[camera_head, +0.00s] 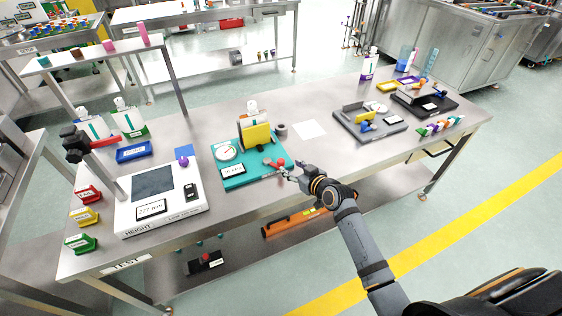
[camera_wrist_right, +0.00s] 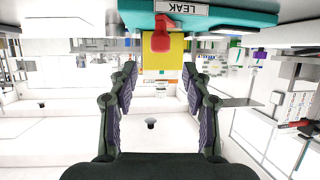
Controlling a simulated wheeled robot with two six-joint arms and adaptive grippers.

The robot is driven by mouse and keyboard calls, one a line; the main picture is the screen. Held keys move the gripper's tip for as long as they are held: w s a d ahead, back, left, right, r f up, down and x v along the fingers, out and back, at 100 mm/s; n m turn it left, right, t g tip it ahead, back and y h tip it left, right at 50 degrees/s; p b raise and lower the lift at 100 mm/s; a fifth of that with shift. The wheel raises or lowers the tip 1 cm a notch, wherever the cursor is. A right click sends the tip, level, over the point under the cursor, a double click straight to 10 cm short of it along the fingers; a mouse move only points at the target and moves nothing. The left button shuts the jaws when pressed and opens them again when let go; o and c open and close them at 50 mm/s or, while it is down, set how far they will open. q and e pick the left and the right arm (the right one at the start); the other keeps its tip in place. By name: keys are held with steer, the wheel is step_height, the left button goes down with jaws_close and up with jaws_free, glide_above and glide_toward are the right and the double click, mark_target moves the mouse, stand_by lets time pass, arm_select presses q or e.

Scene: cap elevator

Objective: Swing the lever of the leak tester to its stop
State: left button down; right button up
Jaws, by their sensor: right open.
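The leak tester (camera_head: 240,181) has a teal base and stands near the front edge of the table, with a round white gauge (camera_head: 226,152) and a yellow block holding a pouch (camera_head: 254,132). Its red-knobbed lever (camera_head: 281,162) is at the base's right side. In the right wrist view, the red lever (camera_wrist_right: 162,38) hangs from the teal base by the LEAK label, before the yellow block (camera_wrist_right: 164,58). My right gripper (camera_head: 288,170) is open and close to the lever; in the wrist view its fingers (camera_wrist_right: 158,75) stand either side of the lever's line, empty. Contact is not visible. My left gripper is not in view.
A height gauge (camera_head: 160,205) with a red arm stands left of the tester. A dark grey fixture (camera_head: 368,124) stands to the right. Table between sheet and fixture is clear.

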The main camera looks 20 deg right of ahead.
mark_target(282, 162)
steer(key=x, duration=0.8)
steer(key=shift+w+f, duration=0.15)
steer(key=shift+w, duration=0.05)
jaws_close()
